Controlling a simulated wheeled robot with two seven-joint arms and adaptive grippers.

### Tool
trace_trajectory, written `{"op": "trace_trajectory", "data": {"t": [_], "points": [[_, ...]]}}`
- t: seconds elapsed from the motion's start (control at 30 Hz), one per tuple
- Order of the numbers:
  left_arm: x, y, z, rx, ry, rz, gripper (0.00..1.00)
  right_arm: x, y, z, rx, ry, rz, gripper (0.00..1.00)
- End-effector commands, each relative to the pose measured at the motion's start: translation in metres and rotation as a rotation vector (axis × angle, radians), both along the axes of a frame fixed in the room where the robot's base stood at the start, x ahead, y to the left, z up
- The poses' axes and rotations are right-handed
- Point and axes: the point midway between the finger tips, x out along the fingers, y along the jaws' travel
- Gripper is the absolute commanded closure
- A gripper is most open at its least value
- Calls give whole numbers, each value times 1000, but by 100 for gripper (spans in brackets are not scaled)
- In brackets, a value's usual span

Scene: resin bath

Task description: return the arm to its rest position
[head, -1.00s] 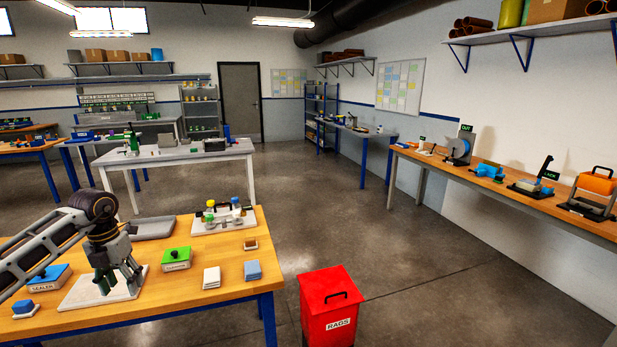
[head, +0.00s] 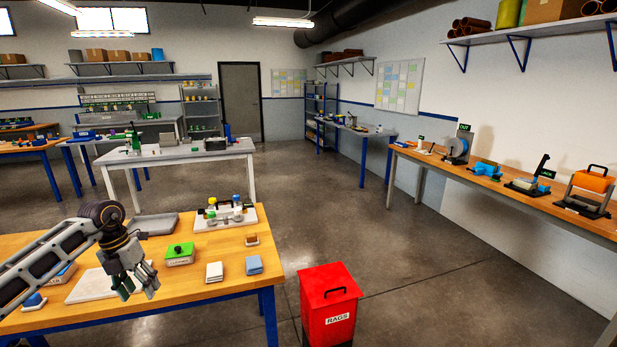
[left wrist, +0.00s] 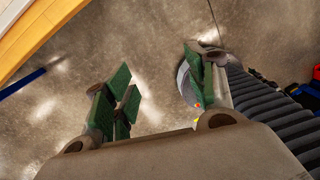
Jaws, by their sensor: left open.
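My left arm comes in from the left in the head view. My right gripper is not in view.
On the bench are a green-topped box (head: 180,254), a white cloth stack (head: 214,272), a blue cloth stack (head: 254,265), a grey tray (head: 155,224) and a rack of bottles (head: 225,220). A red rags bin (head: 328,300) stands right of the bench.

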Motion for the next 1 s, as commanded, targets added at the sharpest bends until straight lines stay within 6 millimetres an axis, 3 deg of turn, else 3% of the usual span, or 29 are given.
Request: {"op": "trace_trajectory", "data": {"t": [0.27,0.53,0.8,1.0], "points": [[14,-40,-33,-176,-19,-1,44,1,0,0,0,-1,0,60],[36,-109,-85,-498,-55,67,44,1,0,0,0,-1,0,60],[57,-164,-136,-832,-100,265,44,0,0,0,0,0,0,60],[69,-183,-179,-1032,-127,489,44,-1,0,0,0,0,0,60]]}}
